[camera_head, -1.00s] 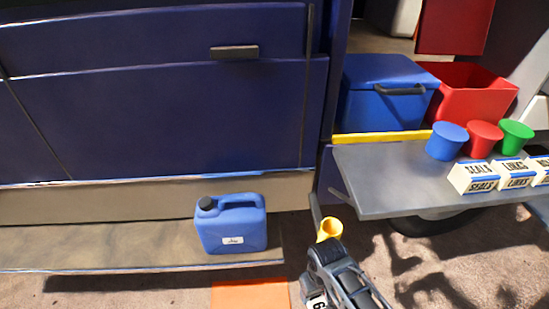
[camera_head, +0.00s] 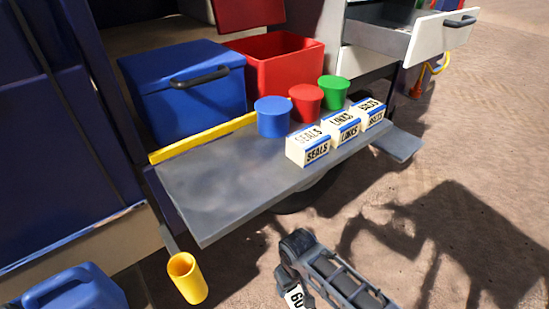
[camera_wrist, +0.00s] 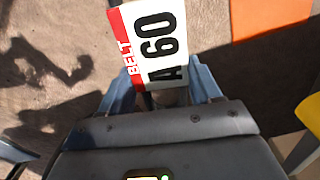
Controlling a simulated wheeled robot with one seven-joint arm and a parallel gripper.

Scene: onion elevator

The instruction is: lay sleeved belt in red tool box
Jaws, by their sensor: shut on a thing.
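My gripper (camera_wrist: 163,82) is shut on the sleeved belt, with one blue finger at each side of it. The white sleeve (camera_wrist: 158,45) shows a red BELT band and A60 in the wrist view. Part of the sleeve (camera_head: 295,297) also shows at the bottom of the head view, beside my arm. The belt inside is mostly hidden. The red tool box (camera_head: 290,77) stands open at the back of the grey shelf, right of the blue box, with a red lid raised behind it. My gripper is in front of the shelf, apart from the box.
The grey shelf (camera_head: 215,200) carries blue (camera_head: 272,120), red (camera_head: 305,104) and green (camera_head: 333,93) cups and labelled cartons (camera_head: 308,148) in front of the red box. A blue lidded box (camera_head: 190,95) stands left. A yellow cup (camera_head: 187,280) hangs below. An open white drawer (camera_head: 425,38) is at right.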

